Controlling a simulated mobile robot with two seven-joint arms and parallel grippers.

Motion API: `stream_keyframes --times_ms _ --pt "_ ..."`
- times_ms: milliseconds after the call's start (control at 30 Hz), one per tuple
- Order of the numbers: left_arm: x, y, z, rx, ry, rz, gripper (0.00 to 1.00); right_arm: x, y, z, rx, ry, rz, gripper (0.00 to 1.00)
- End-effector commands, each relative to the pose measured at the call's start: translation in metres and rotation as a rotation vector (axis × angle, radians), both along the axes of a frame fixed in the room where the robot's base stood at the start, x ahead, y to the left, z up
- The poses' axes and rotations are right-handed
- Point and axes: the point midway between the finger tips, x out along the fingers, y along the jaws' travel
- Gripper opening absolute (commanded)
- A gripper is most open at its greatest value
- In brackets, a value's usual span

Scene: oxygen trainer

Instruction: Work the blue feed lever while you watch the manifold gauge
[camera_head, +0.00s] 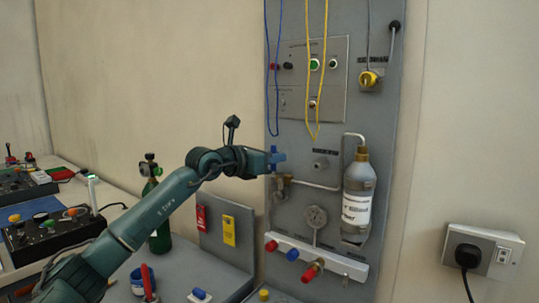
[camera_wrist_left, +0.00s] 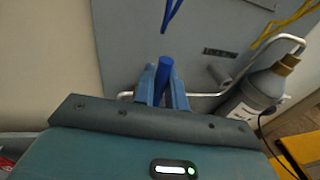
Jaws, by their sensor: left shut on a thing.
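My left gripper (camera_head: 276,158) reaches in from the left to the grey wall panel. In the left wrist view its two blue fingers (camera_wrist_left: 163,88) are shut on the blue feed lever (camera_wrist_left: 166,68), a blue rod standing up between them. My right gripper is not in view.
A grey bottle (camera_head: 358,200) with a white label hangs on the panel right of the gripper. Blue (camera_head: 268,90) and yellow (camera_head: 309,100) cords hang above. A white manifold bar (camera_head: 316,256) with coloured knobs lies below. A green cylinder (camera_head: 160,230) stands on the left bench.

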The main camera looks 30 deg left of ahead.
Motion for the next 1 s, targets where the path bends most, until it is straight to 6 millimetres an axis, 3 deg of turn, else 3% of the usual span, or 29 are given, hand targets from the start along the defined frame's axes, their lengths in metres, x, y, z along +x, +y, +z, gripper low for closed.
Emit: stream_keyframes --times_ms 133,167,367,733,1000 --pt "0.000 -0.001 -0.001 0.004 0.001 -0.001 0.00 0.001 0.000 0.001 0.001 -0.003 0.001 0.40" --pt "0.000 -0.001 -0.001 0.004 0.000 -0.001 0.15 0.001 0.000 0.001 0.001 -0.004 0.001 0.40" --pt "0.000 -0.001 -0.001 0.001 0.001 -0.002 0.31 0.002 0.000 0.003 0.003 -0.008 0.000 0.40" --pt "-0.008 0.003 -0.001 0.000 -0.002 0.000 0.32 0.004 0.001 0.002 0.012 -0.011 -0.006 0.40" --pt "-0.061 0.018 0.000 0.007 0.000 0.002 0.32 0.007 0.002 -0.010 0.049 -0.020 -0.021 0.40"
